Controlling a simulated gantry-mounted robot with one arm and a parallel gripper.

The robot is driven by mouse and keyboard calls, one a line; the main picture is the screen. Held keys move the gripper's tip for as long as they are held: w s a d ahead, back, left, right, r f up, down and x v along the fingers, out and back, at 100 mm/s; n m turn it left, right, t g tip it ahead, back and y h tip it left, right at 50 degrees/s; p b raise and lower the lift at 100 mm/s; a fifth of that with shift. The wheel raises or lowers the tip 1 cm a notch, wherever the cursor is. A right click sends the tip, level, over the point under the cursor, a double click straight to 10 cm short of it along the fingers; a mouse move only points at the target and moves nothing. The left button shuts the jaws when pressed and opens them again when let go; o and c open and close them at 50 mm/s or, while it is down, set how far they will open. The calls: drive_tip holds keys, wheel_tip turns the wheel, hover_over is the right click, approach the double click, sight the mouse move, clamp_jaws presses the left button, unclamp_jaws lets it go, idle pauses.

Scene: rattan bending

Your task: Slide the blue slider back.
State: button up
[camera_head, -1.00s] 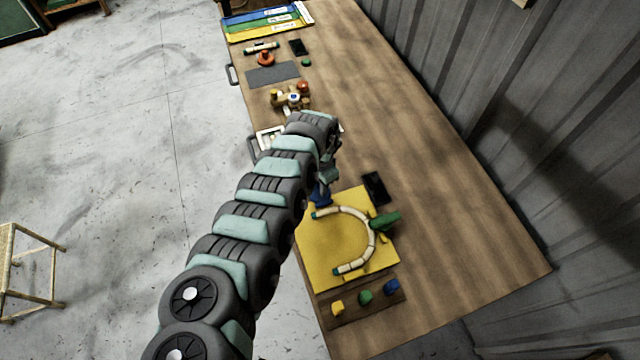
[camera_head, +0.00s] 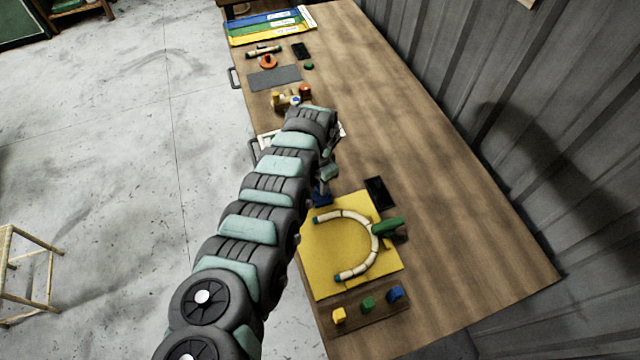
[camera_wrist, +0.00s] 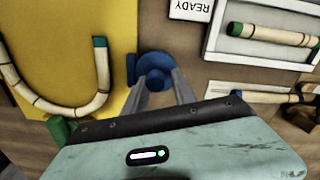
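The blue slider (camera_head: 322,199) sits at the top edge of the yellow board (camera_head: 320,262) in the head view. In the wrist view the blue slider (camera_wrist: 152,66) has a round knob and lies at my fingertips. My gripper (camera_wrist: 158,84) points down at it, with one finger on each side of the knob. The fingers stand apart; whether they press on the knob cannot be told. In the head view my gripper (camera_head: 325,184) is small and partly hidden by the arm.
A curved pale rattan piece (camera_head: 373,245) lies on the board, with a green slider (camera_head: 386,227) at its bend. A strip with yellow, green and blue blocks (camera_head: 372,315) is below. A white tray holding a rod (camera_wrist: 262,48) is nearby. The table's right side is clear.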

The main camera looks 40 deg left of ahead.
drive_tip(key=shift+o, duration=1.1)
drive_tip(key=shift+r, duration=0.1)
wheel_tip(320, 180, up, 11)
drive_tip(key=shift+p, duration=0.45)
